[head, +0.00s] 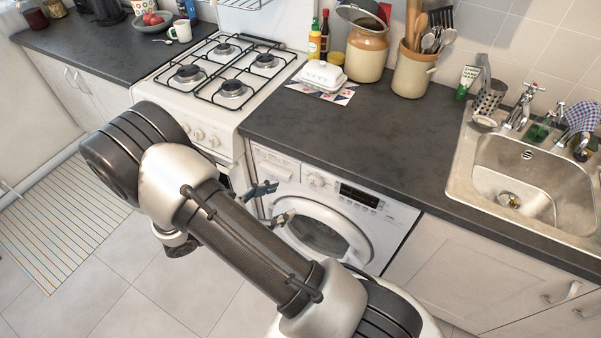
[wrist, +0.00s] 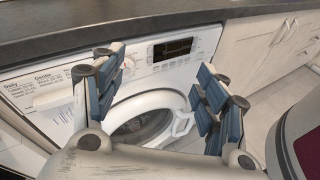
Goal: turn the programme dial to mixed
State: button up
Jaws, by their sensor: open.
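The programme dial (head: 316,180) is a round white knob on the washer's front panel, left of the dark display, in the head view. The white washing machine (head: 395,222) stands under the counter. My gripper (head: 272,203) is in front of the washer's upper left, with its blue-padded fingers apart and nothing between them. In the wrist view, my gripper (wrist: 160,82) spans the panel and the round door.
The washer door (wrist: 145,118) looks closed. The dark countertop (head: 360,130) overhangs just above the panel. A white gas cooker (head: 215,110) stands to the left and pale cupboards (head: 480,270) to the right.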

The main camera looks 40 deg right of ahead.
notch_tip(320, 180, down, 13)
jog(key=n+t+h+p, duration=0.1)
jog(key=n+t+h, duration=0.1)
jog(key=n+t, duration=0.6)
jog(key=n+b, duration=0.1)
jog(key=b, duration=0.2)
send_near(313, 185)
jog(key=shift+g, duration=0.3)
jog(key=x, duration=0.8)
jog(key=shift+w+d+r, duration=0.2)
jog(key=shift+r, duration=0.05)
jog(key=shift+c, duration=0.2)
jog(key=c, duration=1)
jog(key=shift+c, duration=0.2)
